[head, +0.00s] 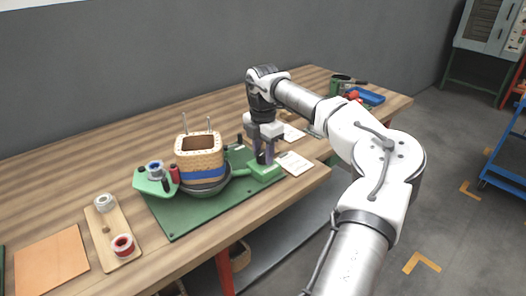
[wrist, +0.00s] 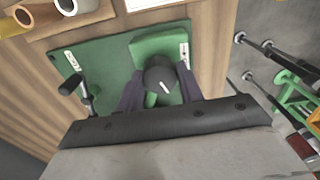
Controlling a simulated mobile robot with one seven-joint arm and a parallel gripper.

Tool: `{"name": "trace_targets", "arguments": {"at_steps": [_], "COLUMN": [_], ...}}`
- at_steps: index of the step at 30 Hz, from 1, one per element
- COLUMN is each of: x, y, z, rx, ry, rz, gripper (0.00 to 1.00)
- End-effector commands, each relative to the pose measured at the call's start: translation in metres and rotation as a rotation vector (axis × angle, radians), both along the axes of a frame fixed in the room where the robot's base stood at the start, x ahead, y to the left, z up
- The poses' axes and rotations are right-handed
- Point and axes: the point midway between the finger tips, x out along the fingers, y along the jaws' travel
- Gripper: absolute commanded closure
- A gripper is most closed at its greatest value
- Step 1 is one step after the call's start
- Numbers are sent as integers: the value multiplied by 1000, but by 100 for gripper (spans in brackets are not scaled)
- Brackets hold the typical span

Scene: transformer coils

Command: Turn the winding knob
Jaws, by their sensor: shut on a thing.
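The winding knob (wrist: 161,76) is a round dark knob with a white pointer line, on a green control box (wrist: 147,46) in the wrist view. My gripper (wrist: 161,92) has its two purple-grey fingers on either side of the knob and is shut on it. The pointer line slants slightly from upper left to lower right. In the head view my gripper (head: 265,154) points down onto the green box (head: 264,172) at the right end of the green base. The knob is hidden there by the fingers.
A wound coil (head: 199,155) with a blue band stands left of my gripper on the green baseplate (head: 190,221). A crank handle (wrist: 71,84) is near the box. A wooden tray (head: 103,240) with tape rolls lies left. A paper card (head: 295,164) lies right.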

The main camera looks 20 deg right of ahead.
Motion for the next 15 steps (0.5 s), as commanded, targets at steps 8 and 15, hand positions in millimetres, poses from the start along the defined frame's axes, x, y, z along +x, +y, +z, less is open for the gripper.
{"name": "trace_targets", "arguments": {"at_steps": [8, 15], "x": [0, 0], "y": [0, 0], "z": [1, 1], "rx": [0, 0], "ry": [-2, -1], "rz": [0, 0], "gripper": [86, 48]}}
